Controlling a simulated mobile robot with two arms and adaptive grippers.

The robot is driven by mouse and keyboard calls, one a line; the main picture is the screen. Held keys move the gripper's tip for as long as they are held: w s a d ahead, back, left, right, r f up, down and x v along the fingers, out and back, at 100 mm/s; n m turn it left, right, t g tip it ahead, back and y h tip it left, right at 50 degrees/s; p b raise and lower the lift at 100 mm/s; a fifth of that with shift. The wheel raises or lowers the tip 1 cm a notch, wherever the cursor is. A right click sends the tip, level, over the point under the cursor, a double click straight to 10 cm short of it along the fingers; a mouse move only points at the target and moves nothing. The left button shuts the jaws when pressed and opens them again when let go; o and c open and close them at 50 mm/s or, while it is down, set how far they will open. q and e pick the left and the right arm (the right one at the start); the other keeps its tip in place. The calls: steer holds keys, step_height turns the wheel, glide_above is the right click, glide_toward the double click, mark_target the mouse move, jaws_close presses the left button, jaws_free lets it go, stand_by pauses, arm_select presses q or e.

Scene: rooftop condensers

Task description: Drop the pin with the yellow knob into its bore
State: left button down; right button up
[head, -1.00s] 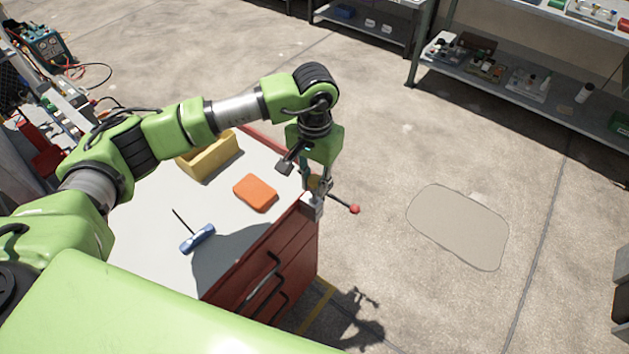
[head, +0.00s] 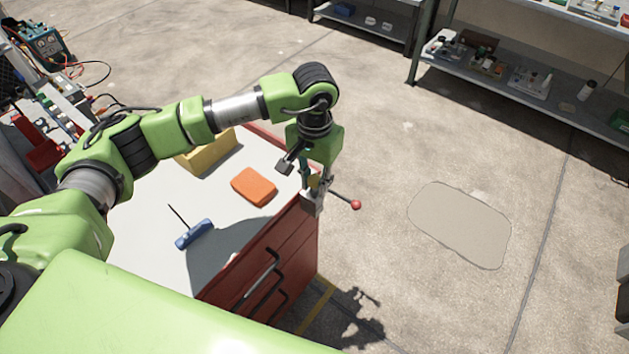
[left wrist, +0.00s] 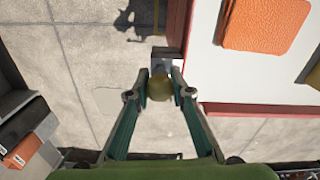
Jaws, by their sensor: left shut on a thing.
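The round yellow knob (left wrist: 159,88) of the pin sits between the two fingertips of my left gripper (left wrist: 160,92) in the left wrist view. The gripper is shut on it. In the head view the left gripper (head: 316,182) points down over a grey metal block (head: 311,203) at the cabinet's corner. The block also shows just beyond the knob in the left wrist view (left wrist: 166,62). The pin's shaft and the bore are hidden, so I cannot tell whether the pin is in the bore. My right gripper is not in view.
A bar with a red ball (head: 356,204) sticks out right of the block. Open floor lies to the right, with shelves (head: 530,95) behind.

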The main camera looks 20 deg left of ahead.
arm_select(q)
steer(key=shift+f+b, duration=0.4)
